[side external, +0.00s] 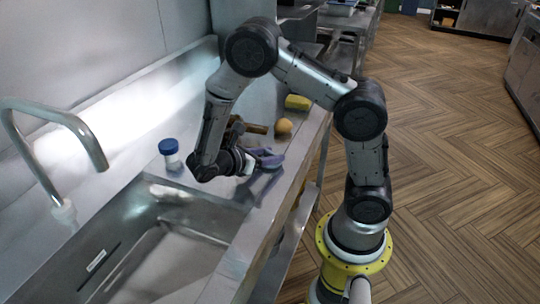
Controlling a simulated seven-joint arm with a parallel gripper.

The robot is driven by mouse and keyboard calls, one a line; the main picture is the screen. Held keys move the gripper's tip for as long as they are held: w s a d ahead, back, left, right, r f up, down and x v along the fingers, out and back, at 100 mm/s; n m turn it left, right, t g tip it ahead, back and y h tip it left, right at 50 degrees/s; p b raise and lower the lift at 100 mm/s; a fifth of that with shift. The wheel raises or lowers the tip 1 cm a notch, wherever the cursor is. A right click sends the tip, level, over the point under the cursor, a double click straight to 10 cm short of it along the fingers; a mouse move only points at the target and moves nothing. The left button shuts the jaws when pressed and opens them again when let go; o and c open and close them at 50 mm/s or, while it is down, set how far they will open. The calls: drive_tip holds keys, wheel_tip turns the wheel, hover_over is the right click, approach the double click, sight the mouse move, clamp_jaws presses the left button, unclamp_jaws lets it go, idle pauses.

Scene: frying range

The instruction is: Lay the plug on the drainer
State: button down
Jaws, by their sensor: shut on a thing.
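My gripper (240,163) is low over the steel counter, just beyond the far end of the sink basin, pointing to the right. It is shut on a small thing. A small white piece (248,167) shows at the fingers; I cannot tell for sure whether it is the plug. The wrist hides much of the grip. A purple thing (269,159) is close beside the fingertips, and I cannot tell whether it touches them. The flat steel surface beside the basin, which appears to be the drainer (215,190), lies under and around my gripper.
A white jar with a blue lid (169,148) stands left of my gripper. A brown wooden thing (254,128), a round orange-tan thing (284,126) and a yellow block (298,102) lie behind. The sink basin (165,262) is in front, with a curved tap (75,121) at left.

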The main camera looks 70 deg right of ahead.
drive_tip(key=shift+f, duration=0.2)
drive_tip(key=shift+c, duration=1.7)
unclamp_jaws()
